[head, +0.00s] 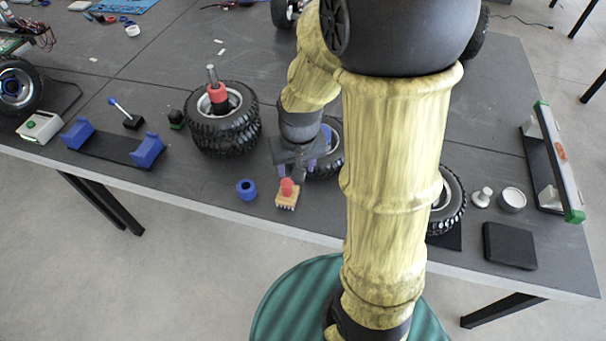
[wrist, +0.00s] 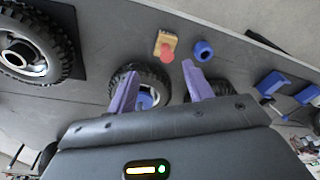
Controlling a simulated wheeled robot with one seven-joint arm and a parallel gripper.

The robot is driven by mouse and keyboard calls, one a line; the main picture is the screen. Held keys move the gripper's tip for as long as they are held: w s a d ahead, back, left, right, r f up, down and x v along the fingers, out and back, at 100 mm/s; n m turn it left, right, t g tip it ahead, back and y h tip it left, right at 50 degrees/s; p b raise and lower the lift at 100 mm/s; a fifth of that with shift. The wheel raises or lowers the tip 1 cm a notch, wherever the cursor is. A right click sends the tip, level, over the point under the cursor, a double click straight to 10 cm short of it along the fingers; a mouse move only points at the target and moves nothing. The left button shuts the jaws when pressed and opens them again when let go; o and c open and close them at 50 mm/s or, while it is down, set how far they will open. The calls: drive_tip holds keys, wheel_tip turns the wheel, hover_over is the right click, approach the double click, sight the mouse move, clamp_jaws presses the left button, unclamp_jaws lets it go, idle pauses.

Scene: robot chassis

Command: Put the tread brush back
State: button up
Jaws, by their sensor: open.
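The tread brush (head: 287,200), a small tan block with bristles and a red knob, stands on the table near its front edge. In the wrist view the brush (wrist: 161,40) lies beyond the fingertips, roughly in line with the gap between them. My gripper (head: 297,172) is open and empty, just behind the brush in the head view. Its purple fingers also show in the wrist view (wrist: 160,68), apart from the brush. I cannot tell which spot the brush belongs to.
A blue ring (head: 246,189) stands close left of the brush. A blue-ended cradle (head: 112,148) is at left. A black pad (head: 510,246) and a white cup (head: 511,199) are at right.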

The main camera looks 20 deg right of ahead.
drive_tip(key=shift+n+t, duration=0.4)
drive_tip(key=shift+n, duration=0.2)
drive_tip(key=s, duration=0.1)
drive_tip(key=s+r, duration=0.1)
drive_tip(key=s, duration=0.1)
drive_tip(key=s+r, duration=0.1)
drive_tip(key=s, duration=0.1)
drive_tip(key=shift+s, duration=0.2)
drive_tip(key=shift+c, duration=0.4)
